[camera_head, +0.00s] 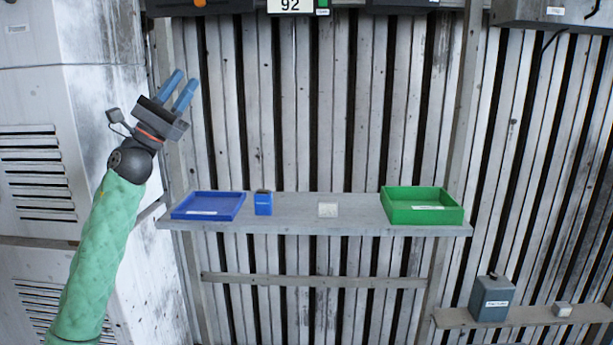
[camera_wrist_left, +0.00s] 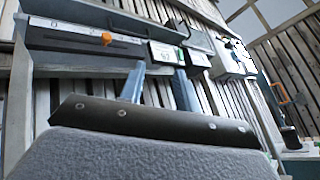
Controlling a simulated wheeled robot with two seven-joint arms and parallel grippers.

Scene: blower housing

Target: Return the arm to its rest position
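My left arm, in a green sleeve, comes in from the lower left of the head view. Its gripper (camera_head: 178,92) is raised above the shelf's left end and points up and to the right. The two blue fingers are apart with nothing between them. In the left wrist view the fingers (camera_wrist_left: 158,88) also show apart and empty, in front of the wall with the panels. My right gripper is in neither view.
A grey shelf (camera_head: 285,213) holds a blue tray (camera_head: 208,206), a small blue box (camera_head: 263,203), a pale block (camera_head: 328,210) and a green tray (camera_head: 422,206). A lower shelf (camera_head: 540,318) carries a grey box (camera_head: 492,299). A white cabinet (camera_head: 100,60) stands close on the left.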

